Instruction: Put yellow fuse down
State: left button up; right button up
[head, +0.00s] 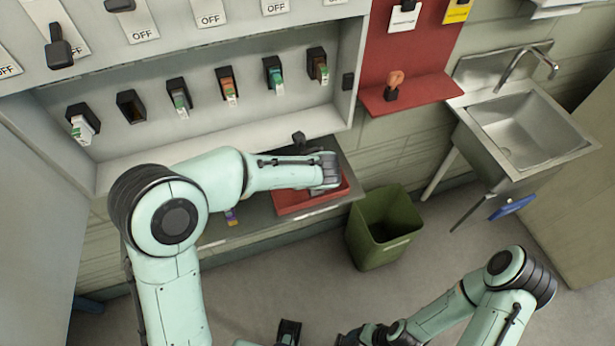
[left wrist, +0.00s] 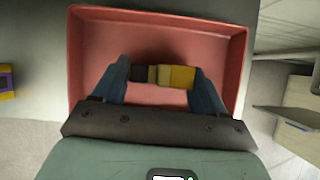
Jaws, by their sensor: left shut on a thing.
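The yellow fuse (left wrist: 182,77), with a dark end, lies crosswise between the fingers of my left gripper (left wrist: 155,82) in the left wrist view. The gripper is shut on it. Both are over the inside of a red tray (left wrist: 88,40); I cannot tell whether the fuse touches the tray floor. In the head view the red tray (head: 283,208) sits on the grey shelf, and my left wrist covers part of it and hides the fuse. My right arm is at the bottom right; its gripper (head: 288,331) is partly cut off at the lower edge, its fingers unclear.
A row of fuse holders (head: 225,82) lines the cabinet above the shelf. A purple and yellow item (head: 231,216) lies left of the tray. A red ledge (head: 412,94) holds a small object.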

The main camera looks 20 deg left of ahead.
pick_arm(q)
jog(key=shift+f, duration=0.15)
jog(key=o, duration=1.1)
jog(key=shift+r, duration=0.25)
jog(key=p+v, duration=0.1)
jog(key=v, duration=1.1)
jog(key=shift+f, duration=0.1)
